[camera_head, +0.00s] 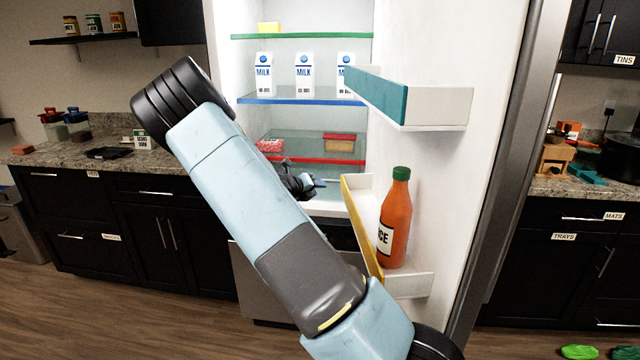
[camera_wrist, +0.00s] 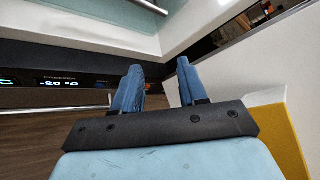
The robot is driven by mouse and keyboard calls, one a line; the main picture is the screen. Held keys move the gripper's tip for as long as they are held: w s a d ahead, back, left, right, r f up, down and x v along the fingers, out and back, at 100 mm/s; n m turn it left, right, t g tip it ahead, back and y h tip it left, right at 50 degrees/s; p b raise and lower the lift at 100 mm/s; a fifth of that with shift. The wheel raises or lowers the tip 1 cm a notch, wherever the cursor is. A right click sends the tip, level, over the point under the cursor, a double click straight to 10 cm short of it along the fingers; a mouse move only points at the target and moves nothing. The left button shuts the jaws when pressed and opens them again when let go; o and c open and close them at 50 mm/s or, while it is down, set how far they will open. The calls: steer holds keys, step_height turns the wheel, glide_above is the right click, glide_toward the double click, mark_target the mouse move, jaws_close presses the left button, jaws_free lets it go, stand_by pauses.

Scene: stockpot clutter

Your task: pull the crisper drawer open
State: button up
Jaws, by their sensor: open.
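The crisper drawer shows in the wrist view as a pale greenish front (camera_wrist: 90,18) at the top, with a metal bar handle (camera_wrist: 150,6) cut by the frame edge. It looks closed, but only part of it shows. My gripper (camera_wrist: 158,65) is open and empty, its two blue fingers pointing toward the fridge, below and apart from the handle. In the head view my gripper (camera_head: 312,184) is low in the open fridge, below the red-edged shelf (camera_head: 325,161); my arm hides much of the area beneath it.
The open fridge door (camera_head: 500,110) is close on the right. Its lower bin (camera_head: 408,285), with a yellow front (camera_wrist: 275,125), holds an orange bottle (camera_head: 396,220) beside my arm. Milk cartons (camera_head: 303,75) stand on the blue-edged shelf. A freezer display (camera_wrist: 60,80) is at left below the drawer.

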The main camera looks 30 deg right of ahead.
steer(key=w+a+f+n+t+h, duration=0.1)
steer(key=w+a+f+n+t, duration=0.15)
steer(key=w+n, duration=0.6)
steer(key=w+d+f+n, duration=0.1)
steer(key=w+d, duration=0.4)
steer(key=d, duration=0.6)
steer(key=shift+w+d+f+n, duration=0.25)
steer(key=shift+f+n, duration=0.1)
steer(key=shift+f, duration=0.5)
steer(key=shift+t, duration=0.25)
jaws_close()
steer(key=shift+s+a, duration=0.1)
